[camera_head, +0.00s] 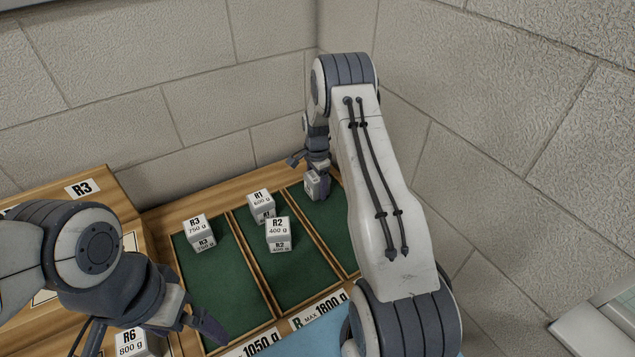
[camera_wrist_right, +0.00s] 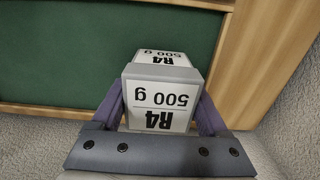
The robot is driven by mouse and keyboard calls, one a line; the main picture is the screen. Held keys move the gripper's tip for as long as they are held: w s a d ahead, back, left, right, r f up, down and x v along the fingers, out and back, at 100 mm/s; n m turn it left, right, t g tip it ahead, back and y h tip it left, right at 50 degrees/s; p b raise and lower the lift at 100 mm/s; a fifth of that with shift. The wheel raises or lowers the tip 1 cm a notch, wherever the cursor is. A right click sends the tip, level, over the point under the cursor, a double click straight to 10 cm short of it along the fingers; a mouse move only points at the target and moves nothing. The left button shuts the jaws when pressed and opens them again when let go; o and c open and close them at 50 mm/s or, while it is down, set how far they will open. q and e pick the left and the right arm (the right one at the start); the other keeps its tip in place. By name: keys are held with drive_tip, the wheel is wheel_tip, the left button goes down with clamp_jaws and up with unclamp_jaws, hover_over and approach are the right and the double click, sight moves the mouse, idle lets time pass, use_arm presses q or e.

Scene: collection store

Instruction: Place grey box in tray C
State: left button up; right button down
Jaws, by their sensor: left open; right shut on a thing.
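The grey box (camera_head: 313,187), marked R4 500 g, is in my right gripper (camera_head: 315,172), at the far end of the rightmost green-lined tray (camera_head: 338,222). In the right wrist view the box (camera_wrist_right: 158,107) sits between both fingers of the right gripper (camera_wrist_right: 160,112), with the green lining and a wooden rim behind it. I cannot tell whether it touches the lining. No letter for tray C is readable. My left gripper (camera_head: 150,330) is open at the lower left, near a box marked R6 800 g (camera_head: 130,343).
The middle tray (camera_head: 262,285) holds boxes R1 (camera_head: 262,204) and R2 (camera_head: 278,233). The left tray (camera_head: 205,290) holds box R3 (camera_head: 199,232). Low wooden dividers separate the trays. Block walls (camera_head: 480,150) stand close behind and to the right.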

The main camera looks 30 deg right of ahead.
unclamp_jaws()
drive_tip(key=shift+f, duration=0.1)
drive_tip(key=shift+r, duration=0.45)
wheel_tip(320, 180, up, 12)
drive_tip(key=b, duration=0.3)
drive_tip(key=shift+f, duration=0.25)
drive_tip(key=shift+f, duration=0.1)
